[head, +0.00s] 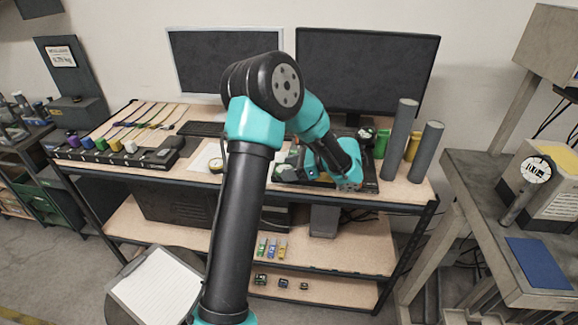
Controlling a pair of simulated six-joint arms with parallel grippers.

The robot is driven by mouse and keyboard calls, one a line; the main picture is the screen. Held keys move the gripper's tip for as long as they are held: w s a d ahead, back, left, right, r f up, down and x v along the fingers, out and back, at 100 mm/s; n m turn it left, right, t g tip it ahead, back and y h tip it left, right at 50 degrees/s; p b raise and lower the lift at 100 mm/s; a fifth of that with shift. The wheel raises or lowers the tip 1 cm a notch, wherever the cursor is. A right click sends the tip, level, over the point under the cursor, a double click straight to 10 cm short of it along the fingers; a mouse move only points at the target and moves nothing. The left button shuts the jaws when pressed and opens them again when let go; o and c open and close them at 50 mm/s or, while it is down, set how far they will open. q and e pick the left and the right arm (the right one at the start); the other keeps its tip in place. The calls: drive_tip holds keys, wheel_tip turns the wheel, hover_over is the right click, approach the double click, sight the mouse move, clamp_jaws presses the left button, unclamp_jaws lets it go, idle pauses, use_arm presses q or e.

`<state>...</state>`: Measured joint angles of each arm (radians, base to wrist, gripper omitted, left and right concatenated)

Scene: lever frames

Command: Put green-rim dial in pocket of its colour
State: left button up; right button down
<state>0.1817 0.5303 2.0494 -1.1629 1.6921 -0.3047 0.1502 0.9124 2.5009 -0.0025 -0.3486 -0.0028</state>
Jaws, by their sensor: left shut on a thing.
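My left arm rises through the middle of the head view and bends down over the bench. Its left gripper (349,186) is low at the right part of a dark tray (371,187), near the bench's front edge. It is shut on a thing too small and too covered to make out. Small green and blue details show in the tray beside the wrist, but I cannot tell which are pockets. I cannot pick out the green-rim dial. A round yellow-rimmed piece (215,165) lies on white paper at the left. My right gripper is out of view.
Two tall grey cylinders (397,128) stand right of the tray, with a green cup (382,145) and a yellow cup (412,147) near them. Two monitors (365,75) stand behind. A dark rack (118,158) with coloured pieces lines the bench's left. Bare bench shows at the right end.

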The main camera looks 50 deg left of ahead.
sight(289, 166)
use_arm(q)
drive_tip(key=w+a, duration=0.2)
drive_tip(key=a, duration=0.1)
drive_tip(key=w+a, duration=0.1)
drive_tip(key=w, duration=0.1)
drive_tip(key=shift+a+f, duration=0.2)
drive_tip(key=shift+f, duration=0.1)
drive_tip(key=shift+w+a+f, duration=0.2)
drive_tip(key=shift+w+a, duration=0.15)
drive_tip(key=shift+f, duration=1.6)
drive_tip(key=shift+f, duration=0.25)
